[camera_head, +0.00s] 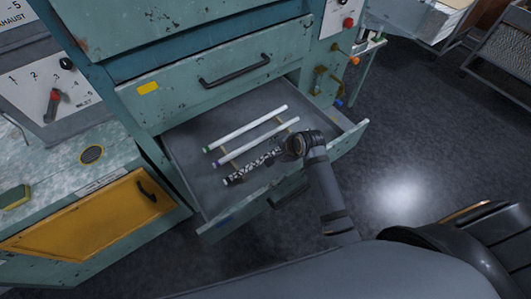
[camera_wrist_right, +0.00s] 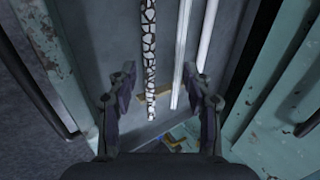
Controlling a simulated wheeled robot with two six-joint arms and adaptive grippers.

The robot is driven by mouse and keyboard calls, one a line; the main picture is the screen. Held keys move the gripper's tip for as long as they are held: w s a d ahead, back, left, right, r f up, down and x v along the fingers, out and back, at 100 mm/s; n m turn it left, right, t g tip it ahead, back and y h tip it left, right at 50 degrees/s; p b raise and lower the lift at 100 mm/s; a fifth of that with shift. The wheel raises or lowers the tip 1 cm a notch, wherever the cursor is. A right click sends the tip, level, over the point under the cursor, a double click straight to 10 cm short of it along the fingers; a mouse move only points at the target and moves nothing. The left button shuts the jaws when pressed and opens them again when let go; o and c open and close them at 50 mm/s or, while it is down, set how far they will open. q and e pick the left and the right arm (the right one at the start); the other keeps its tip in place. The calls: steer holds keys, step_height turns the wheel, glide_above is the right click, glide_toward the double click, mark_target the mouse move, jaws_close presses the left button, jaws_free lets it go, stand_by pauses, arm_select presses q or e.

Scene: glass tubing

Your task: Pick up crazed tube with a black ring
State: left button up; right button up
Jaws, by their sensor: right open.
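The crazed tube (camera_head: 252,168), white with a black crackle pattern, lies in the open drawer, nearest the drawer front of three tubes. Its right end is hidden by my right gripper (camera_head: 291,147) in the head view. A black ring on it is too small to make out. In the right wrist view the crazed tube (camera_wrist_right: 149,48) runs down the picture, left of centre between the spread fingers of my right gripper (camera_wrist_right: 160,75). The fingers are open and do not appear to touch it. My left gripper is not in view.
Two plain white tubes, a middle one (camera_head: 255,141) with a purplish left end and a rear one (camera_head: 248,127), lie parallel on small brown supports. The drawer (camera_head: 187,150) has raised walls. A closed drawer with a handle (camera_head: 235,71) stands above it.

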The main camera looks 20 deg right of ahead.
steer(key=b, duration=0.4)
glide_toward(271, 154)
steer(key=s+a, duration=0.2)
steer(key=x, duration=0.4)
steer(key=shift+w+a+f+p, duration=0.1)
steer(key=shift+w+p, duration=0.25)
steer(key=shift+w, duration=0.05)
steer(key=shift+w+f, duration=0.15)
steer(key=x, duration=0.4)
steer(key=shift+w+f, duration=0.3)
steer(key=shift+s+r, duration=0.1)
steer(key=c, duration=0.3)
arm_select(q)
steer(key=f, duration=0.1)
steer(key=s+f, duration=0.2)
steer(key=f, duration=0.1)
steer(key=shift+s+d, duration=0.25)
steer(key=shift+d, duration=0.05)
arm_select(e)
jaws_close()
